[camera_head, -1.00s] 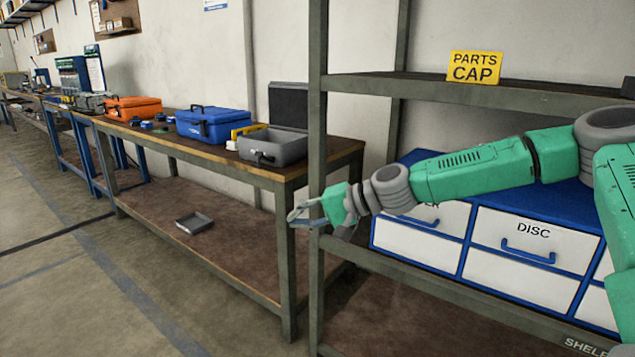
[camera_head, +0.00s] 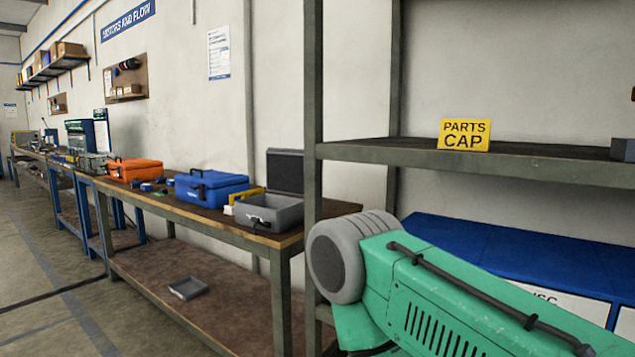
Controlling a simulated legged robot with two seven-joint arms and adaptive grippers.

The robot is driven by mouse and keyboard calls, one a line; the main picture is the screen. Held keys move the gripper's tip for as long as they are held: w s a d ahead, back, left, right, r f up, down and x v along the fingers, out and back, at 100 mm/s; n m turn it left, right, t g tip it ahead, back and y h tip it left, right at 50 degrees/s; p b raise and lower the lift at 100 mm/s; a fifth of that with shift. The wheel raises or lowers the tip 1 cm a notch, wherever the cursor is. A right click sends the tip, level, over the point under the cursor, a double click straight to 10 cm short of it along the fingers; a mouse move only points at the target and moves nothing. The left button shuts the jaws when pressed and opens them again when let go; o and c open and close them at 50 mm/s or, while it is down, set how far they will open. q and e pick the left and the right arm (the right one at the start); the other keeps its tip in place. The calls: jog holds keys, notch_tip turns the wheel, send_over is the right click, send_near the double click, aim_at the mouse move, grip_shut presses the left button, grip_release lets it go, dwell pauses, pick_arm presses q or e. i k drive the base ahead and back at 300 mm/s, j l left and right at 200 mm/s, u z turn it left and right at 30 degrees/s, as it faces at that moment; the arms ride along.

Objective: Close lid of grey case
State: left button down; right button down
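The grey case (camera_head: 268,211) sits on the near right end of the long workbench, and its dark lid (camera_head: 285,171) stands open, upright at the back. A green and grey link of my arm fills the lower right of the view, in front of the shelf rack. Neither gripper shows in the view. No part of my arm touches the case.
A blue case (camera_head: 208,188) and an orange case (camera_head: 134,170) stand left of the grey case on the workbench (camera_head: 222,230). A shelf rack post (camera_head: 313,110) rises just right of the grey case. A small grey tray (camera_head: 188,288) lies on the bench's lower shelf.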

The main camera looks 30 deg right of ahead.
aim_at(284, 167)
jog(key=i+z, duration=0.1)
jog(key=z, duration=0.4)
jog(key=i+j+z, duration=0.1)
jog(key=z, duration=0.35)
jog(key=i+j+z, duration=0.1)
jog(key=z, duration=0.4)
jog(key=j+z, duration=0.2)
jog(key=z, duration=0.25)
jog(key=i+j+z, duration=0.15)
jog(key=j+z, duration=0.3)
jog(key=j, duration=0.95)
jog(key=j+z, duration=0.45)
jog(key=j, duration=0.95)
jog(key=k, duration=0.05)
